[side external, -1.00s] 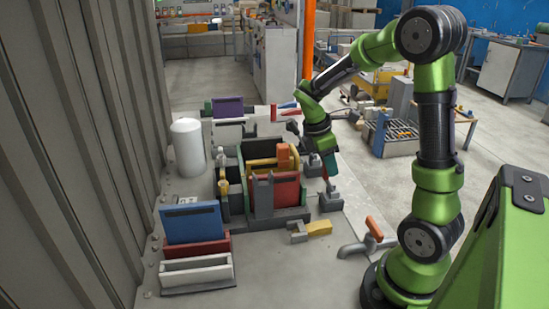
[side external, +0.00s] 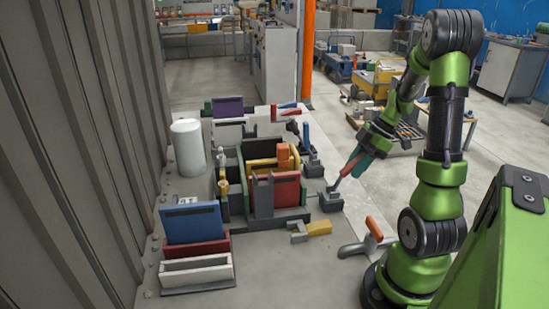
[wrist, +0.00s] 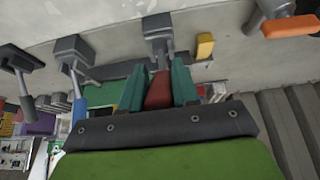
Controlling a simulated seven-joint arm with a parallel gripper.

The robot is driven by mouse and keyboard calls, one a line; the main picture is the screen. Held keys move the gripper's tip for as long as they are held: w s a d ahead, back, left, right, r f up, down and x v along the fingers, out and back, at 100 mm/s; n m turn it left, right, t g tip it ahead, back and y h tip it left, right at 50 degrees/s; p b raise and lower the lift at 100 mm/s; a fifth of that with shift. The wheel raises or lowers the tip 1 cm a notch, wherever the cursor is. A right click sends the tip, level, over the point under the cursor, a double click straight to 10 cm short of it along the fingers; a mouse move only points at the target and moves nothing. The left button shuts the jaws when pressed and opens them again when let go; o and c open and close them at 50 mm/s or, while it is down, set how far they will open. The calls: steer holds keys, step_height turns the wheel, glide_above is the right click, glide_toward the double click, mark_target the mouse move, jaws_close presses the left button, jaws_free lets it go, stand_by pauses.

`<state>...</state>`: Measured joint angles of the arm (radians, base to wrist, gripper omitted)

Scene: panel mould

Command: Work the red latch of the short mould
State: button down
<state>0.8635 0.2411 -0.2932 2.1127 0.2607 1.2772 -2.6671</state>
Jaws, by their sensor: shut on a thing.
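The red latch is a red handle (wrist: 159,90) on a grey stem and block. In the wrist view the handle sits between the two teal fingers of my gripper (wrist: 159,84), which is shut on it. In the side view the latch's grey block (side external: 331,199) stands at the right of the mould, and its lever leans right towards my arm. My gripper (side external: 355,164) covers most of the handle there. The mould (side external: 274,190) beside the block has a red panel and dark green walls; I cannot tell if it is the short one.
A blue-handled latch (side external: 307,134) stands behind the red one. A yellow piece (side external: 319,228) and an orange-handled tap (side external: 374,229) lie in front. Blue, red and white panels (side external: 194,222) stand at left, with a white cylinder (side external: 188,146) behind them.

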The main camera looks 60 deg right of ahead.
steer(key=shift+s+d+f+t+y, duration=0.6)
steer(key=shift+d+f+t+y, duration=0.05)
steer(key=shift+t+y, duration=0.15)
steer(key=c, duration=0.9)
jaws_free()
steer(key=shift+f, duration=0.1)
steer(key=r, duration=0.3)
steer(key=s+d+r, duration=0.1)
steer(key=r, duration=0.3)
steer(key=s+d+r, duration=0.1)
steer(key=r, duration=0.2)
steer(key=shift+s+d+r, duration=0.1)
steer(key=shift+s+r, duration=0.1)
steer(key=shift+r, duration=0.2)
steer(key=shift+c, duration=0.4)
